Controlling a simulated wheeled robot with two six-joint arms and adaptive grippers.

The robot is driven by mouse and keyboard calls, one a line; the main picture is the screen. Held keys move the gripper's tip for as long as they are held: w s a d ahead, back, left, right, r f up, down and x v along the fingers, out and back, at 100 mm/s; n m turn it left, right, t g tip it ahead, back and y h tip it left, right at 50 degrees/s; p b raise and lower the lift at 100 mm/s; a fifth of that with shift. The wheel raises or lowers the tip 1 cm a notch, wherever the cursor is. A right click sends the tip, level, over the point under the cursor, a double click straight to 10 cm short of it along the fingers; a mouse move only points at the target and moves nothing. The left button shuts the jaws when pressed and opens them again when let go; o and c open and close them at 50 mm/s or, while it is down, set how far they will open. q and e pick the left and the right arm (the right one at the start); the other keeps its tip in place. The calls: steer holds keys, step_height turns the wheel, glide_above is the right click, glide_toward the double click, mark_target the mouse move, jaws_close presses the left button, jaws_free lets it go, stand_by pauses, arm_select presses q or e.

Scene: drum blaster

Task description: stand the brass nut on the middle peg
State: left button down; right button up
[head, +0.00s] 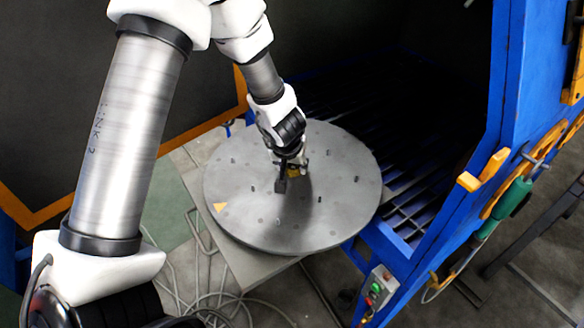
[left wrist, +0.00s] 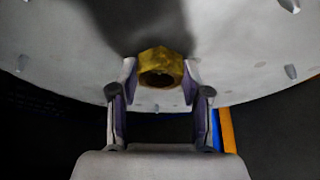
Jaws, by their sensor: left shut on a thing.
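The brass nut (left wrist: 160,62) is a yellow hexagonal ring between the fingertips of my left gripper (left wrist: 160,78) in the left wrist view. In the head view a bit of the nut (head: 293,172) shows below my left gripper (head: 291,168), over the middle of the round grey plate (head: 240,222). My left gripper is shut on the nut. Several short pegs stand on the plate, such as a dark peg (head: 253,188) to the left and another peg (head: 356,180) to the right. The gripper and its shadow hide the plate under the nut. I cannot tell whether the nut touches a peg.
The plate lies beside a dark slatted grate (head: 405,215) in a blue cabinet (head: 510,100). A control box (head: 378,290) with buttons is at the front right. Loose cables (head: 220,300) lie on the floor.

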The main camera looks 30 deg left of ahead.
arm_select(q)
steer(key=c, duration=0.5)
jaws_free()
steer(key=shift+f, duration=0.15)
steer(key=shift+r, duration=0.35)
steer(key=p+v, duration=0.6)
steer(key=v, duration=0.6)
steer(key=shift+f, duration=0.1)
